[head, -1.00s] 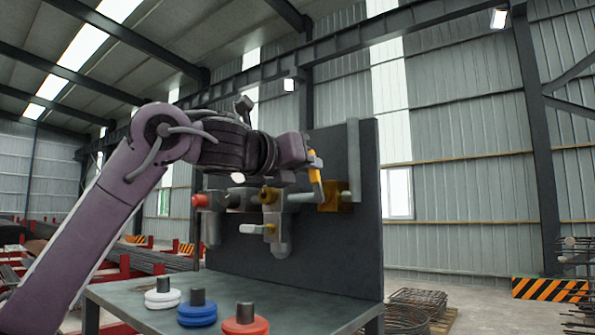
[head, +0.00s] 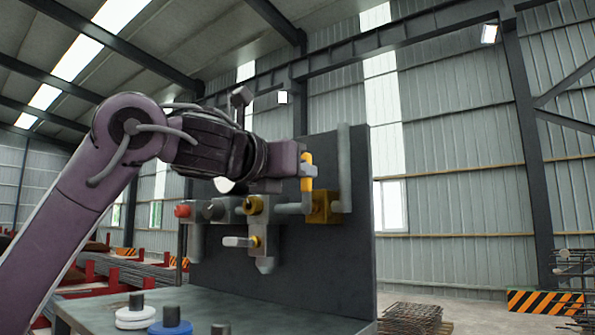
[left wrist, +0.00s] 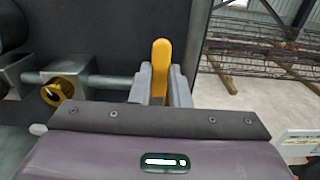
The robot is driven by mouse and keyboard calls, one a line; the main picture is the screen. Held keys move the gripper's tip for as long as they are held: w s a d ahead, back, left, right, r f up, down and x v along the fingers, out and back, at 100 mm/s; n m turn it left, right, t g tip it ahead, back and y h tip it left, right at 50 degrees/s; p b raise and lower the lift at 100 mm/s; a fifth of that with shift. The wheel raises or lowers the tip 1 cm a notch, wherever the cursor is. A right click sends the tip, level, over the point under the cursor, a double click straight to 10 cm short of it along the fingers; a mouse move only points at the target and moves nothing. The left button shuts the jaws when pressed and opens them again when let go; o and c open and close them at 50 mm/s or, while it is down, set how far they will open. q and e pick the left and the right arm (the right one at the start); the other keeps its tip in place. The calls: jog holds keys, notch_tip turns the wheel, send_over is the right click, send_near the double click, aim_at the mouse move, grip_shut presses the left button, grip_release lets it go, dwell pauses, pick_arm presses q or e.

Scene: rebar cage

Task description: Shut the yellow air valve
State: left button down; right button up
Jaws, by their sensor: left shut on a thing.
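The yellow air valve has a brass-yellow body (head: 324,208) on the grey pipe at the right part of the dark panel. Its yellow handle (head: 306,184) stands roughly upright, across the horizontal pipe. My left gripper (head: 309,170) is shut on the handle, with the fingers covering its middle. In the left wrist view the handle (left wrist: 161,58) sticks out beyond the two grey fingers (left wrist: 161,88), which sit on either side of it. My right gripper is not in view.
A red-ended fitting (head: 183,211), a brass fitting (head: 253,205) and a light-grey lever (head: 238,242) are left of the valve. Ring stacks, white (head: 136,318) and blue (head: 170,328), stand on the bench. The dark panel (head: 340,260) is close behind the pipework.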

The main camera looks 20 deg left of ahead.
pick_arm(q)
jog(key=c, duration=1.4)
grip_release()
jog(key=shift+w+d+f, duration=0.1)
jog(key=shift+w, duration=0.05)
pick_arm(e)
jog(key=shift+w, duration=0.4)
pick_arm(q)
jog(key=shift+o, duration=0.2)
